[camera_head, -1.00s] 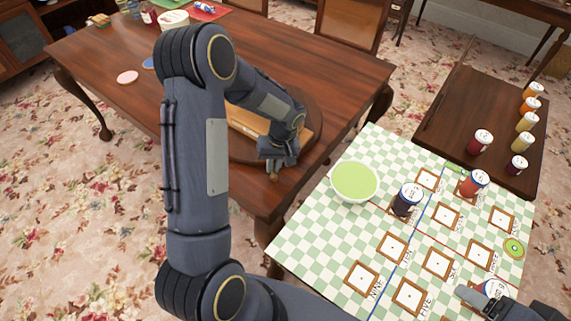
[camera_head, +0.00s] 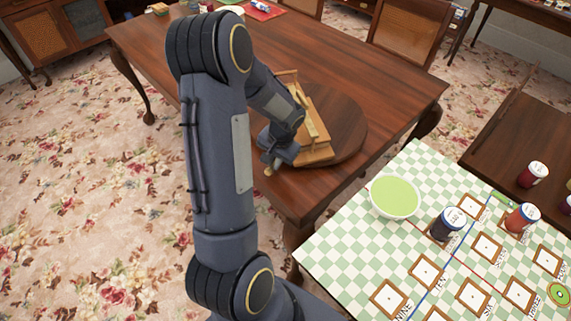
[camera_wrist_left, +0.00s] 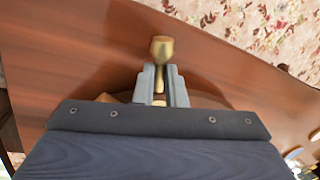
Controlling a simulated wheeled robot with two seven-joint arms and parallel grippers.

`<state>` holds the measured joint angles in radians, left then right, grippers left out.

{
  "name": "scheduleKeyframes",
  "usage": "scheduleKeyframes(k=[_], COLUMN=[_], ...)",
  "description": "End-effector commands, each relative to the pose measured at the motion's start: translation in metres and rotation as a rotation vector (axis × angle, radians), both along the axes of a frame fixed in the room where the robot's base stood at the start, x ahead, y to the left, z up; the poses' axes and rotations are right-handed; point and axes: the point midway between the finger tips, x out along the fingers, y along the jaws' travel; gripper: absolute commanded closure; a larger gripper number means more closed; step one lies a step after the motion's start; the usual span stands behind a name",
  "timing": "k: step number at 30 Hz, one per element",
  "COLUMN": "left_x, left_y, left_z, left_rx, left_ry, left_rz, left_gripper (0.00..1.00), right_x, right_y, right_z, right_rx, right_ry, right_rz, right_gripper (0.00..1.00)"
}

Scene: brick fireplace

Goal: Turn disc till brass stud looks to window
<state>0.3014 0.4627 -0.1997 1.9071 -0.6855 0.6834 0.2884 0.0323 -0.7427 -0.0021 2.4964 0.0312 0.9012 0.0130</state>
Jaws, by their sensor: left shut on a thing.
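The disc (camera_head: 345,115) is a round dark wooden turntable on the brown table, with a light wooden tray-like piece (camera_head: 315,150) on top. The brass stud (camera_wrist_left: 161,48) juts out at the disc's rim and also shows in the head view (camera_head: 268,170), on the near-left side. My left gripper (camera_head: 274,161) is at that rim, shut on the stud; in the left wrist view its fingers (camera_wrist_left: 160,85) close around the stem, with the knob beyond the tips. My left arm hides part of the disc. My right gripper is out of view. No window is in view.
A checkered board (camera_head: 340,250) with framed squares stands to the right, bearing a green bowl (camera_head: 395,196) and paint jars. A darker side table (camera_head: 500,140) is beyond it. The table's near edge is just below my left gripper. Chairs stand behind the table.

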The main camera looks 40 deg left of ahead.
Motion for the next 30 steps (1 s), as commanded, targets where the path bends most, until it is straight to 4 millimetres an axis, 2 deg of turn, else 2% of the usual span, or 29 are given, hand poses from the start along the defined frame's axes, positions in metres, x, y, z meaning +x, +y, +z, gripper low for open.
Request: scheduleKeyframes(k=[6, 15, 22, 30], left_x=[-0.005, -0.006, -0.006, -0.005], left_y=[0.026, 0.052, 0.064, 0.069], left_z=[0.002, 0.002, 0.001, 0.001], left_rx=[0.003, 0.003, 0.002, 0.002], left_ry=[-0.003, -0.003, -0.004, -0.004], left_rz=[-0.1, -0.222, -0.277, -0.306], left_gripper=[1.0, 1.0, 1.0, 1.0], right_x=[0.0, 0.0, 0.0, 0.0], right_y=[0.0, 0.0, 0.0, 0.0], right_z=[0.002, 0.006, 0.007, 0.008], right_rx=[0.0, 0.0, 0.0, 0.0], right_ry=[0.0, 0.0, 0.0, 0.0], right_rz=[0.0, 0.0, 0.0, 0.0], right_gripper=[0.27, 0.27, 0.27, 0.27])
